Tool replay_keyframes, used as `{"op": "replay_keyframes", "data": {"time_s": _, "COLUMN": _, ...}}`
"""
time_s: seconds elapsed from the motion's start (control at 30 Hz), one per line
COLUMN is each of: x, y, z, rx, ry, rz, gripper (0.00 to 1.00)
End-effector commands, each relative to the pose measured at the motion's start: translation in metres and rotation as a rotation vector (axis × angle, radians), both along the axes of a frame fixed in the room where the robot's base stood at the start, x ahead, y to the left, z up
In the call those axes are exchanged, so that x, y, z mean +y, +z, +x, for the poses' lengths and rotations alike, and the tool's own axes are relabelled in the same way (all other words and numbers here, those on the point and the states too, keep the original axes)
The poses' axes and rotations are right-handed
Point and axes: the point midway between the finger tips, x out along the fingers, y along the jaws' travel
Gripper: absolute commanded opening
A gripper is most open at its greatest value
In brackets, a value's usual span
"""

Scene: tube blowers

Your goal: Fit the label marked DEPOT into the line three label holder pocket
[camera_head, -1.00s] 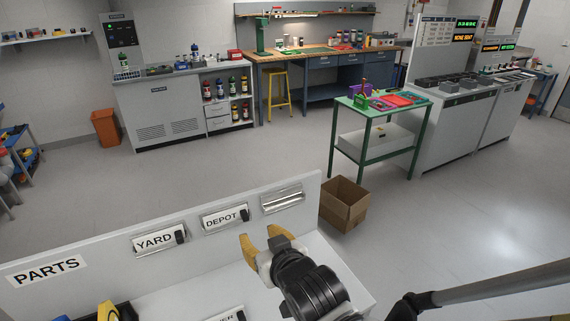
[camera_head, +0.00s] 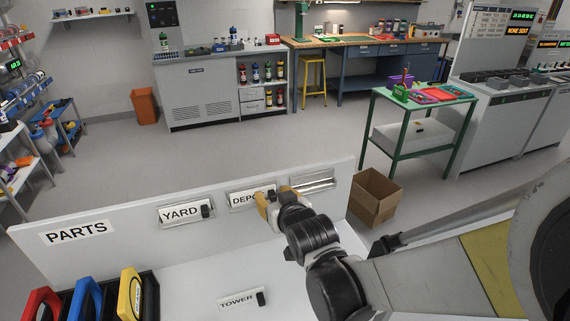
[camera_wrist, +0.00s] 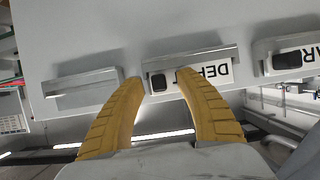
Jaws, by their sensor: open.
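The DEPOT label (camera_head: 243,199) is a white card with black letters and a dark tab. It sits in a metal pocket on the grey upright board, between the YARD label and an empty pocket. In the wrist view the DEPOT label (camera_wrist: 208,75) appears upside down, with its black tab (camera_wrist: 158,82) between my fingertips. My gripper (camera_head: 274,198) has yellow fingers and is open at the label's right end, partly covering its letters. My gripper also shows in the wrist view (camera_wrist: 159,78), fingers apart around the tab. Whether they touch it I cannot tell. Line three's holder is not identifiable.
The YARD label (camera_head: 183,213) and an empty pocket (camera_head: 313,182) flank DEPOT. A TOWER label (camera_head: 240,300) lies on the shelf below. Colored-handled items (camera_head: 130,293) stand at lower left. A cardboard box (camera_head: 375,196) and green table (camera_head: 423,100) are beyond the board.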

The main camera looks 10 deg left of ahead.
Motion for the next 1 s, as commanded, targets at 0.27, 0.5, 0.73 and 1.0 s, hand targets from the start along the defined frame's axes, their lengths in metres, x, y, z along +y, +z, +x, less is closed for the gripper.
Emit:
{"op": "replay_keyframes", "data": {"time_s": 0.27, "x": 0.0, "y": 0.0, "z": 0.0, "rx": 0.0, "ry": 0.0, "rz": 0.0, "gripper": 0.19}}
{"op": "replay_keyframes", "data": {"time_s": 0.5, "x": 0.0, "y": 0.0, "z": 0.0, "rx": 0.0, "ry": 0.0, "rz": 0.0, "gripper": 0.0}}
{"op": "replay_keyframes", "data": {"time_s": 0.73, "x": 0.0, "y": 0.0, "z": 0.0, "rx": 0.0, "ry": 0.0, "rz": 0.0, "gripper": 0.0}}
{"op": "replay_keyframes", "data": {"time_s": 1.0, "x": 0.0, "y": 0.022, "z": 0.0, "rx": 0.0, "ry": 0.0, "rz": 0.0, "gripper": 0.0}}
